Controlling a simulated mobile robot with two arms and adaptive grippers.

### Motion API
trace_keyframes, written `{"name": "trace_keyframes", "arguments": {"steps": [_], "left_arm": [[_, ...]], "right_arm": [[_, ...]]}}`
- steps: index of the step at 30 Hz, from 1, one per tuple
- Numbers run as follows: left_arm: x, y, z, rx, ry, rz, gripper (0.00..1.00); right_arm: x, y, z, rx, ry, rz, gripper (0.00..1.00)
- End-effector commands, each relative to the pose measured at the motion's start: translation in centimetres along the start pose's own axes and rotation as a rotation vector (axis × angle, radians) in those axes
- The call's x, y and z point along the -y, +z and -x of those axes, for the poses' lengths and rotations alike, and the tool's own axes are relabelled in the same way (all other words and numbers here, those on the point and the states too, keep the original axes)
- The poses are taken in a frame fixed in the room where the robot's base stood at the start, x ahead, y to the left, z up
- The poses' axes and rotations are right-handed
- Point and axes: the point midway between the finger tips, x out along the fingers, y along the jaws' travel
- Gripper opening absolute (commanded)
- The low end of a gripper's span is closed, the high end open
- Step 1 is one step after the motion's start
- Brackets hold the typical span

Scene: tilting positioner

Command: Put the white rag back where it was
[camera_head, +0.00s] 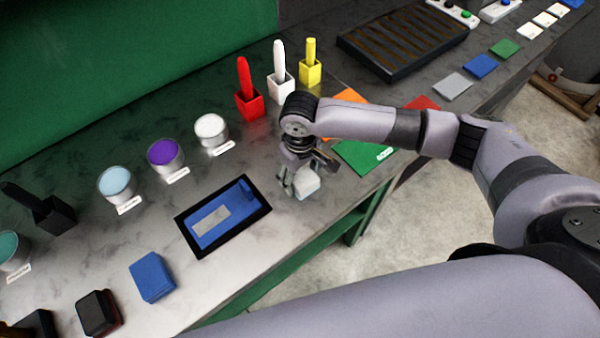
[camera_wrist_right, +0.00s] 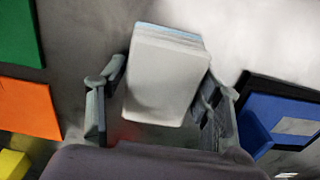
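The white rag (camera_head: 307,184), a small folded block with a pale blue layer at one edge, is at my right gripper (camera_head: 299,178) near the bench's front edge. In the right wrist view the white rag (camera_wrist_right: 165,80) lies tilted between the two fingers of my right gripper (camera_wrist_right: 163,85). The right finger meets its side; the left fingertip is at or very near the other side. The gripper looks shut on it. Whether the rag touches the bench is hard to tell. My left gripper is not in view.
A black-framed blue tray (camera_head: 246,228) lies left of the rag, with a blue block (camera_head: 152,277) and a black block (camera_head: 98,312) beyond it. A green sheet (camera_head: 362,155) lies to the right. Cups and red (camera_head: 249,100), white and yellow holders stand behind.

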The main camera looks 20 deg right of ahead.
Motion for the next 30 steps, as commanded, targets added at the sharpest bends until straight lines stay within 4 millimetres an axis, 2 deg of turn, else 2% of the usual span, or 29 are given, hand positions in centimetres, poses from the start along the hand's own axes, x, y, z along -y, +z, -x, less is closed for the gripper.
{"name": "trace_keyframes", "arguments": {"steps": [5,17,20,30], "left_arm": [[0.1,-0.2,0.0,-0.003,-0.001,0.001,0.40],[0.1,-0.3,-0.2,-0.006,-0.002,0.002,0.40],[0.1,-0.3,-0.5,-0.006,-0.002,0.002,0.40],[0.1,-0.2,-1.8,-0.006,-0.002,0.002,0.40]], "right_arm": [[0.0,0.0,0.0,0.000,0.000,0.000,0.74],[0.0,0.0,0.6,-0.001,-0.001,0.001,0.74],[0.0,-0.1,1.9,-0.004,0.000,0.001,0.74],[0.0,-0.1,9.0,-0.004,-0.001,0.000,0.74]]}}
